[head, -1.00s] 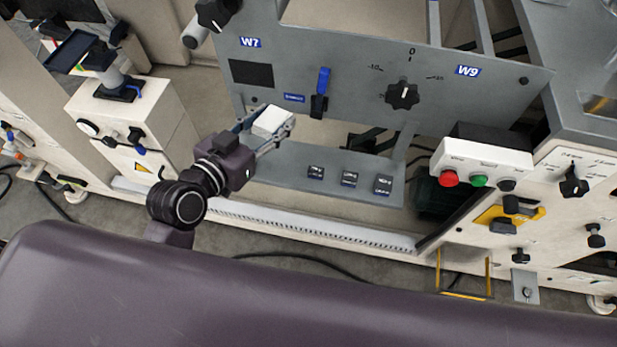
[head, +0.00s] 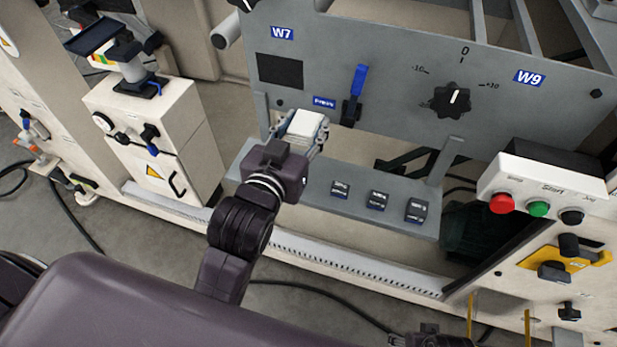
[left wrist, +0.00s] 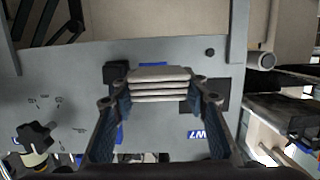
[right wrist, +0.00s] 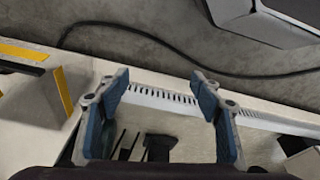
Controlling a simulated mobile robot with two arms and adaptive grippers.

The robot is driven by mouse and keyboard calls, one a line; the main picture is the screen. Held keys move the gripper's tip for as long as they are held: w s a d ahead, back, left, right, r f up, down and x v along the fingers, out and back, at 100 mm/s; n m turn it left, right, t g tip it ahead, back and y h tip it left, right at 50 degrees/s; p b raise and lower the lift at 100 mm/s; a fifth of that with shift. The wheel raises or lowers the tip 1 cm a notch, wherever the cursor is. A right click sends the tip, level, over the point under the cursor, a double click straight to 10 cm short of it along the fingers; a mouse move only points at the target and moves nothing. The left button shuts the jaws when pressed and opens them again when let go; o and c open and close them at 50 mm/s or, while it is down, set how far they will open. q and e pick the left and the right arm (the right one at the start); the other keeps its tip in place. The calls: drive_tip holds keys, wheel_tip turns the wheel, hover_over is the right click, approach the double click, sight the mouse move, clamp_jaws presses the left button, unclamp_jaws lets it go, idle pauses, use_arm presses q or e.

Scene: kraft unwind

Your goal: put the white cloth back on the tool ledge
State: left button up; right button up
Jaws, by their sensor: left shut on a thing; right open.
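The white cloth (head: 306,125) is a folded stack. My left gripper (head: 308,132) is shut on it and holds it over the left end of the grey tool ledge (head: 308,192), in front of the W7 panel. In the left wrist view the folded layers of the cloth (left wrist: 160,84) show between the two fingers (left wrist: 158,105). The gap between cloth and ledge is hard to judge. My right gripper (right wrist: 160,95) is open and empty in the right wrist view, over the machine's lower rail. In the head view part of the right arm shows at the bottom edge.
Several dark labelled blocks (head: 378,201) sit on the right part of the ledge. A blue-handled lever (head: 356,85) and a black knob (head: 452,100) stick out of the panel. A button box (head: 545,190) stands at right. The ledge's left end looks clear.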

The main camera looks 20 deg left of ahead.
use_arm(q)
wheel_tip(320, 180, down, 11)
drive_tip(key=b, duration=0.3)
drive_tip(key=shift+b, duration=0.4)
drive_tip(key=shift+f, duration=0.4)
wheel_tip(320, 180, down, 4)
drive_tip(key=shift+r+b, duration=0.2)
drive_tip(key=shift+b, duration=0.7)
drive_tip(key=shift+r, duration=0.1)
use_arm(e)
drive_tip(key=w+v, duration=0.3)
drive_tip(key=v, duration=0.8)
drive_tip(key=shift+s+r+t, duration=0.4)
drive_tip(key=shift+s+r, duration=0.15)
drive_tip(key=shift+r, duration=0.2)
use_arm(q)
drive_tip(key=o, duration=1.2)
drive_tip(key=shift+c, duration=0.2)
use_arm(e)
drive_tip(key=shift+d, duration=0.1)
